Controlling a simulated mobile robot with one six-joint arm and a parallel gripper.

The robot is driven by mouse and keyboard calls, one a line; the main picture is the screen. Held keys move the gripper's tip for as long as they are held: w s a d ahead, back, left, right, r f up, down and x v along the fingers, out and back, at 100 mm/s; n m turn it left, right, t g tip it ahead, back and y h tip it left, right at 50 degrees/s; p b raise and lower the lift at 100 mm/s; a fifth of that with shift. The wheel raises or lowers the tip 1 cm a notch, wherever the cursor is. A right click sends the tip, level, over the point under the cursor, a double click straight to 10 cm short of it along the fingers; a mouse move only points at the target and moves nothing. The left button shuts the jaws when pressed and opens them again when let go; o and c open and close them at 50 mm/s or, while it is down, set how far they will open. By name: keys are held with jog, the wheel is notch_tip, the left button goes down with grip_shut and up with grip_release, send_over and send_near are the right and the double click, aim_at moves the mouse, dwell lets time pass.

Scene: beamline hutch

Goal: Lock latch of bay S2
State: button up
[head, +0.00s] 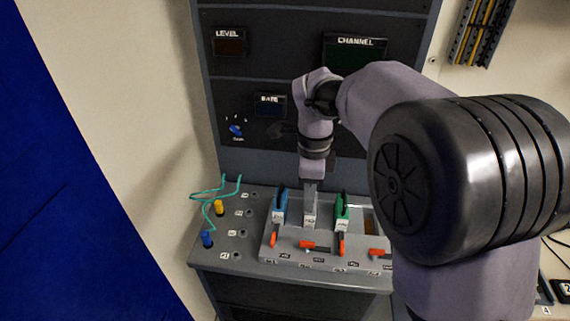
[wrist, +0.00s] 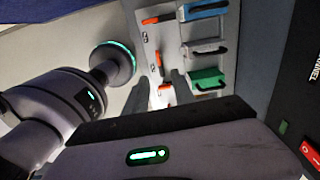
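The bay S2 latch (head: 308,246) is an orange-red lever lying crosswise in front of the grey module (head: 310,221) in the head view. In the wrist view the latch (wrist: 160,63) is near the middle, above my fingertips. The grey module (wrist: 205,48) sits between a blue module (head: 280,206) and a green module (head: 342,211). My gripper (wrist: 161,92) points down at the rack, its two fingers apart with nothing visibly held between them. In the head view my gripper (head: 311,192) overlaps the grey module's top; I cannot tell whether it touches.
The neighbouring latches, left (head: 274,240) and right (head: 341,245), run front to back; the far-right latch (head: 378,252) lies crosswise. Teal cables with a yellow plug (head: 219,207) and a blue plug (head: 207,239) are at the left. The instrument panel (head: 275,55) rises behind.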

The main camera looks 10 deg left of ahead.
jog(key=b, duration=0.2)
send_near(308, 242)
notch_tip(308, 242, down, 9)
jog(key=b, duration=0.4)
jog(key=shift+r, duration=0.1)
grip_shut()
